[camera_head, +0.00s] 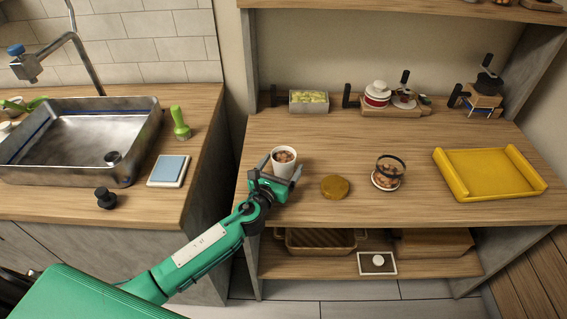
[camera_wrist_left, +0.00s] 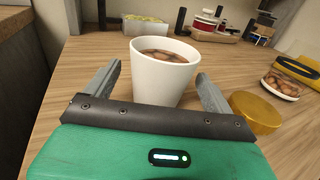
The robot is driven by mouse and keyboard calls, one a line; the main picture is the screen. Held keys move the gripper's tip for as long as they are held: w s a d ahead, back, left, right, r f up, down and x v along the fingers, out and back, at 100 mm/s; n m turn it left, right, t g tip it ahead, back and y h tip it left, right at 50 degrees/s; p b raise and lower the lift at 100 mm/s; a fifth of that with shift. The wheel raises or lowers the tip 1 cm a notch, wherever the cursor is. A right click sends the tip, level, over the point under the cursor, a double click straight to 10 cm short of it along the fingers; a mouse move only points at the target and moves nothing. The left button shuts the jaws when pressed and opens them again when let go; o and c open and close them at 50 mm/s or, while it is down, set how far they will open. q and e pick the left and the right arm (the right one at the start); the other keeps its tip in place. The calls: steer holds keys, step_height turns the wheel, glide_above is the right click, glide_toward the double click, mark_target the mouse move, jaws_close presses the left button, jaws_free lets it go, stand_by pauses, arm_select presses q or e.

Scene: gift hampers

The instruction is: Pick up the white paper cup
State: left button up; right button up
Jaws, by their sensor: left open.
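The white paper cup (camera_head: 283,163) stands upright near the left front of the wooden table, with brown round pieces inside. It also shows large in the left wrist view (camera_wrist_left: 160,77). My left gripper (camera_head: 272,167) is open at the cup. In the left wrist view its two fingers (camera_wrist_left: 158,85) lie on either side of the cup's lower body, with a gap visible on the right side. The cup's base is hidden behind the gripper body. My right gripper is not in view.
A round golden lid (camera_head: 334,187) lies just right of the cup. A glass jar (camera_head: 388,172) of brown pieces stands farther right, then a yellow tray (camera_head: 487,174). A container of green pieces (camera_head: 309,102) stands at the back. The sink (camera_head: 80,140) is left.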

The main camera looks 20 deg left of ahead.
arm_select(q)
steer(key=w, duration=0.3)
steer(key=shift+w+d, duration=0.25)
steer(key=shift+w, duration=0.05)
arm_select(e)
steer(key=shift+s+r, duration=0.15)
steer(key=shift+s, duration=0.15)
arm_select(q)
steer(key=c, duration=1.2)
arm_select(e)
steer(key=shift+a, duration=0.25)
arm_select(q)
steer(key=shift+r, duration=0.2)
